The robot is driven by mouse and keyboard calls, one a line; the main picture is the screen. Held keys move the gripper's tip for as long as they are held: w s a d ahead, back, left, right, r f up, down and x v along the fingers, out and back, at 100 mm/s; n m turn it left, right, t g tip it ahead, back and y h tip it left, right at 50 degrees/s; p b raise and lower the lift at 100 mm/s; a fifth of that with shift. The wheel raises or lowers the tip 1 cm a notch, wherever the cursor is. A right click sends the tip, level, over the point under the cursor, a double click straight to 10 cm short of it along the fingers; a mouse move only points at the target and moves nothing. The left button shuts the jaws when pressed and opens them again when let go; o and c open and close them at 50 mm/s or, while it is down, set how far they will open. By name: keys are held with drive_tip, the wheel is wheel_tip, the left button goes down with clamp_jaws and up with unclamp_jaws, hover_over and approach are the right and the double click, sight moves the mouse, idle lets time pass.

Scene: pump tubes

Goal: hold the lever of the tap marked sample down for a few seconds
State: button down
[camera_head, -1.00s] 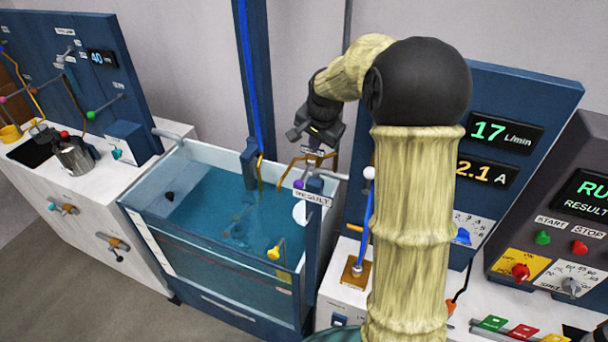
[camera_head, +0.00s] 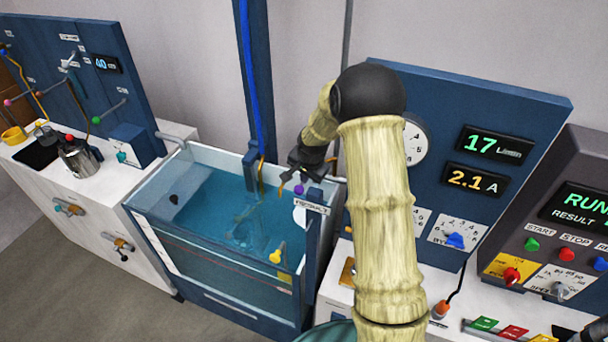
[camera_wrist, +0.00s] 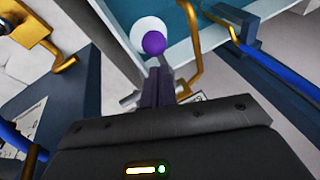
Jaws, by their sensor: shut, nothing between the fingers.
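A tap lever with a purple ball end (camera_head: 299,189) sits at the right rim of the water tank. In the wrist view the purple ball (camera_wrist: 153,43) shows just beyond my fingertips, in front of a white disc (camera_wrist: 147,34). My gripper (camera_wrist: 158,72) is shut and empty, its fingers pointing at the ball; whether they touch it I cannot tell. In the head view my gripper (camera_head: 297,172) is just above the purple ball, partly hidden by my own arm. I cannot read a sample mark on any tap; a small label plate (camera_head: 311,207) beside the purple lever is blurred.
The tank (camera_head: 150,212) holds blue water. A brass pipe (camera_wrist: 192,60) runs close to the right of my fingers in the wrist view. A yellow-knobbed lever (camera_head: 275,256) is at the tank's front. A blue panel (camera_head: 420,185) with displays stands at the right.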

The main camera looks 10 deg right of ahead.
sight(303, 191)
drive_tip(key=shift+s+a+f, duration=0.15)
drive_tip(key=shift+a+f, duration=0.15)
drive_tip(key=shift+f, duration=0.1)
drive_tip(key=shift+f, duration=0.1)
drive_tip(key=f+b, duration=0.2)
drive_tip(key=b, duration=0.1)
drive_tip(key=s+f+b, duration=0.1)
drive_tip(key=b, duration=0.1)
drive_tip(key=shift+a+f, duration=0.25)
drive_tip(key=shift+f, duration=0.15)
drive_tip(key=shift+f+b, duration=0.7)
drive_tip(key=shift+b, duration=0.3)
drive_tip(key=shift+s+a+f, duration=0.1)
drive_tip(key=shift+s+f, duration=0.1)
drive_tip(key=shift+s, duration=0.05)
idle(1.3)
drive_tip(key=shift+r, duration=0.15)
idle(1.2)
